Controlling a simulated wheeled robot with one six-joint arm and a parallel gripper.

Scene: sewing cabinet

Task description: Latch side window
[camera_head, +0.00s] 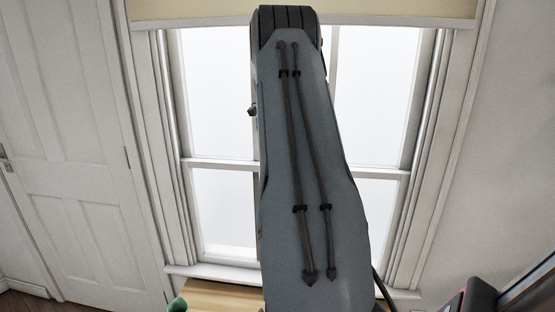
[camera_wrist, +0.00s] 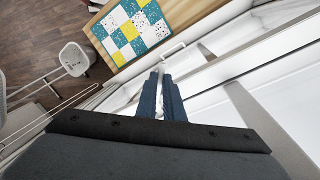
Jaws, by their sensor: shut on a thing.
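The window (camera_head: 225,205) is a white-framed sash window with a horizontal meeting rail (camera_head: 220,164). My arm covers its middle in the head view, hiding my gripper there. In the wrist view my gripper (camera_wrist: 161,76) has its two blue fingers close together at the white window frame (camera_wrist: 205,72). The fingers are shut on a small pale part at their tips, perhaps the latch; it is mostly hidden, and I cannot tell its position. A small white handle-like piece (camera_wrist: 173,49) shows just beyond the fingertips.
A wooden surface (camera_wrist: 100,22) below the window carries a patchwork in teal, white and yellow (camera_wrist: 130,35). A white seat (camera_wrist: 74,58) stands on the dark floor. A roller blind (camera_head: 180,9) hangs above the window. A white panelled door (camera_head: 70,150) is at left.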

